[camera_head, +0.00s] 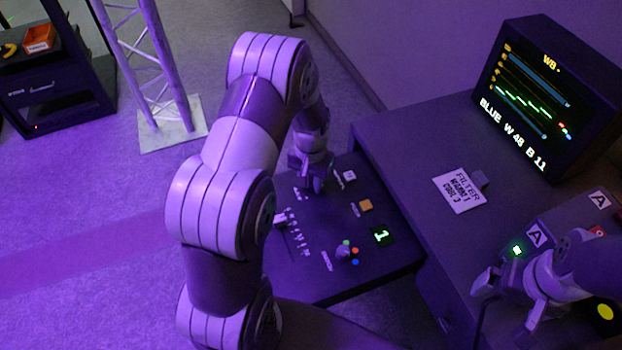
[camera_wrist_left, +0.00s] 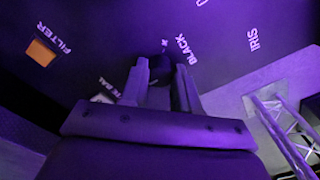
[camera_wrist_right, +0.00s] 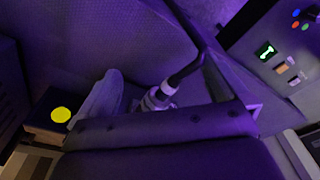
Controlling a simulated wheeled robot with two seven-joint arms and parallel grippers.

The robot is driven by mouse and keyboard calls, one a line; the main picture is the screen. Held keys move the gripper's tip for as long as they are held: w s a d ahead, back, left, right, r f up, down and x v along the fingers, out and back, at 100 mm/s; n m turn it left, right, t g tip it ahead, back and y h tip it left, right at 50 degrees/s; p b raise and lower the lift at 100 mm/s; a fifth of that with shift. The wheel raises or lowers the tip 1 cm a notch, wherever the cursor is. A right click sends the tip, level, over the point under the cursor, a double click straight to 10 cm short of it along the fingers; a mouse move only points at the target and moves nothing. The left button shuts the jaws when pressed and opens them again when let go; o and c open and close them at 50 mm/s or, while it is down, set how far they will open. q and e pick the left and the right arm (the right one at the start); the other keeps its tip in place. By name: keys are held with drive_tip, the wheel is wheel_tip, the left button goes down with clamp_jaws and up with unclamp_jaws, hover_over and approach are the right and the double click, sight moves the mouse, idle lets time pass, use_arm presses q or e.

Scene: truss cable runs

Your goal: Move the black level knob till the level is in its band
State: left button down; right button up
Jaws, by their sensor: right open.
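My left gripper (camera_head: 315,182) points down over the control panel (camera_head: 310,285), at its far end. In the left wrist view, a small dark knob (camera_wrist_left: 163,74) beside the BLACK label shows between the fingertips (camera_wrist_left: 162,68). The fingers are apart on either side of it; I cannot tell whether they touch it. The monitor (camera_head: 535,95) shows WB at the top, several traces, and BLUE W 48 B 11 below. My right gripper (camera_head: 512,292) is open at the right, over the desk; a black cable with a pale connector (camera_wrist_right: 158,97) shows between its fingers in the right wrist view.
The panel also carries an orange FILTER button (camera_head: 365,205), a display reading 1 (camera_head: 382,236) and a joystick-like knob by coloured buttons (camera_head: 343,252). A filter card (camera_head: 459,190) lies on the desk. A truss (camera_head: 155,70) and dark cabinet (camera_head: 50,80) stand at left.

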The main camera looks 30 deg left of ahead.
sight(311, 182)
use_arm(q)
drive_tip(key=shift+r+n+p, duration=0.3)
drive_tip(key=shift+n+p, duration=0.7)
drive_tip(key=shift+n, duration=0.2)
use_arm(e)
wheel_tip(311, 182, up, 2)
drive_tip(key=shift+r, duration=0.1)
use_arm(q)
drive_tip(key=shift+f+n, duration=0.25)
drive_tip(key=shift+n, duration=0.65)
use_arm(e)
drive_tip(key=shift+r, duration=0.15)
use_arm(q)
drive_tip(key=c, duration=0.8)
unclamp_jaws()
wheel_tip(311, 182, up, 13)
drive_tip(key=shift+f+p, duration=0.2)
drive_tip(key=shift+p, duration=0.45)
use_arm(e)
drive_tip(key=shift+r, duration=0.5)
